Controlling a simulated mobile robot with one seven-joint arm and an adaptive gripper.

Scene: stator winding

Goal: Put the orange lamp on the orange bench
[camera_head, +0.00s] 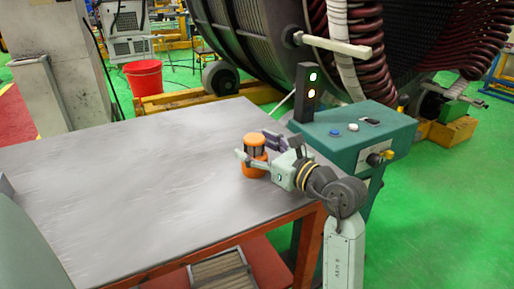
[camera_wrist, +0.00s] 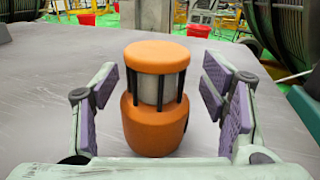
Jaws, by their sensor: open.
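The orange lamp (camera_head: 255,155) stands upright on the grey top of the orange-framed bench (camera_head: 130,170), near its right edge. It has an orange cap and base with dark bars around a pale middle. In the wrist view the lamp (camera_wrist: 155,100) stands between my gripper's two fingers. My gripper (camera_head: 258,147) is open, with a finger on each side of the lamp. In the wrist view the purple pads of my gripper (camera_wrist: 152,112) are apart from the lamp, with a gap on both sides.
A teal control box (camera_head: 355,135) with a signal light post (camera_head: 307,92) stands beside the bench's right edge. A red bucket (camera_head: 144,78) stands on the floor behind. The large stator (camera_head: 265,40) is at the back. The bench's middle and left are clear.

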